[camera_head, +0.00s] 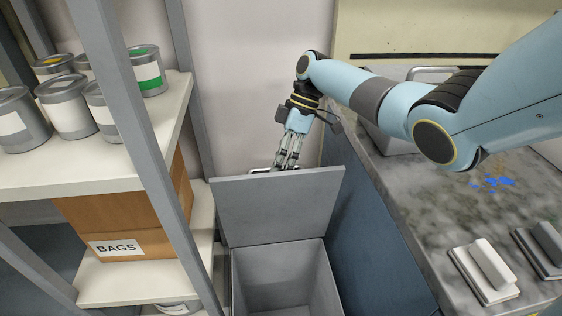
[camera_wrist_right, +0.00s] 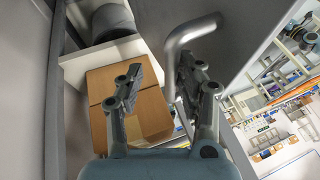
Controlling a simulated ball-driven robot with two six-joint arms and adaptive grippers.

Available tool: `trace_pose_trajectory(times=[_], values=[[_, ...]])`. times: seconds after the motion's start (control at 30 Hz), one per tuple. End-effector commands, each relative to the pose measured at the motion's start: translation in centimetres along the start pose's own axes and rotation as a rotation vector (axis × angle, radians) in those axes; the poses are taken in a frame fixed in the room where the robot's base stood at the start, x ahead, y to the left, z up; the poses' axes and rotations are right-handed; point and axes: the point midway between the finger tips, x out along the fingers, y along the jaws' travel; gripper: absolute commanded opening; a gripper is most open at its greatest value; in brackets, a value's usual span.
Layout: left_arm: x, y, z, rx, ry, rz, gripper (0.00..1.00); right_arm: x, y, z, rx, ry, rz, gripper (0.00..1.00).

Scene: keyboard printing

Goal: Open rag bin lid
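The grey rag bin (camera_head: 285,243) stands on the floor between the shelf and the counter. Its lid (camera_head: 280,208) is raised and stands steeply upright at the back, so the empty-looking inside shows. The lid's handle (camera_head: 260,170) shows behind its top edge. My right gripper (camera_head: 286,164) points down behind that edge, at the handle. In the right wrist view, the two fingers of my right gripper (camera_wrist_right: 163,82) are spread apart, with the bent handle tube (camera_wrist_right: 186,38) running between them, close to the right finger. I cannot tell whether they touch. My left gripper is not in view.
A shelf (camera_head: 60,172) with several paint cans and a cardboard box (camera_head: 165,205) marked BAGS stands on the left.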

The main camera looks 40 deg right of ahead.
Motion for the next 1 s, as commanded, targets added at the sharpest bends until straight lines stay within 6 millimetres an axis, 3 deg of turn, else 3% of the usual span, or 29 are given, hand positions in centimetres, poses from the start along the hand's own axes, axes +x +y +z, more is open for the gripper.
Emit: trace_pose_trajectory(times=[0.33,0.7,1.0], values=[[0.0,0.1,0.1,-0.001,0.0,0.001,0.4,-1.1,0.1,-0.1,-0.001,0.002,0.003,0.36],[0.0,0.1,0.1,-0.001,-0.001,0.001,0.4,-8.9,0.1,0.1,-0.001,0.0,0.004,0.36],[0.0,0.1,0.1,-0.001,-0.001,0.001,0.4,-11.9,0.0,0.0,0.0,0.001,0.0,0.36]])
